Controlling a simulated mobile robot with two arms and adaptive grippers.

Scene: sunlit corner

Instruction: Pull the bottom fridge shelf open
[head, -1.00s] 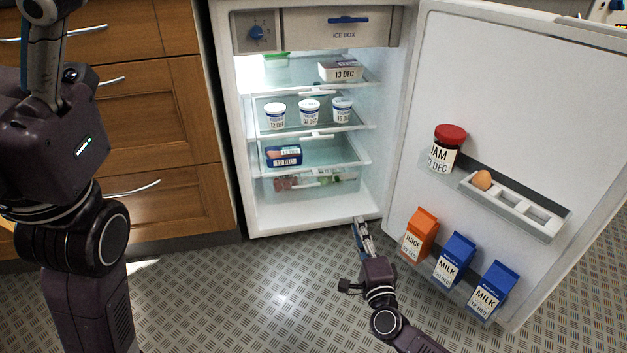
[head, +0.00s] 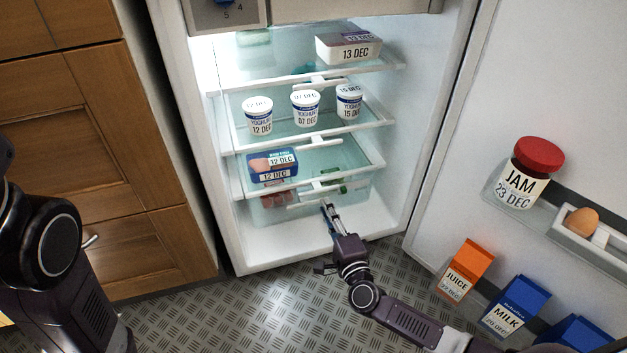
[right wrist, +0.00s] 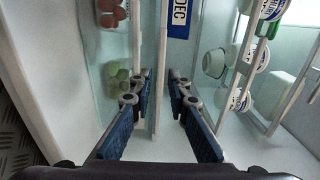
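The bottom shelf (head: 345,182) is a glass shelf with a white front edge and a small white handle (head: 315,188). It carries a blue-labelled meat pack (head: 272,168) marked 12 DEC. My right gripper (head: 327,205) is inside the fridge, just in front of and below that edge. In the right wrist view my right gripper (right wrist: 160,85) is open, with one blue-padded finger on each side of a white bar (right wrist: 161,50) at the shelf front. Whether the fingers touch it I cannot tell. My left gripper is out of view; only my left arm shows.
Below the shelf is a clear drawer (head: 262,212) with vegetables. Above are yoghurts (head: 306,108) and a 13 DEC tub (head: 348,48). The open door (head: 560,90) at right holds jam (head: 530,172), an egg, juice (head: 466,270) and milk. Wooden cabinets (head: 80,130) stand at left.

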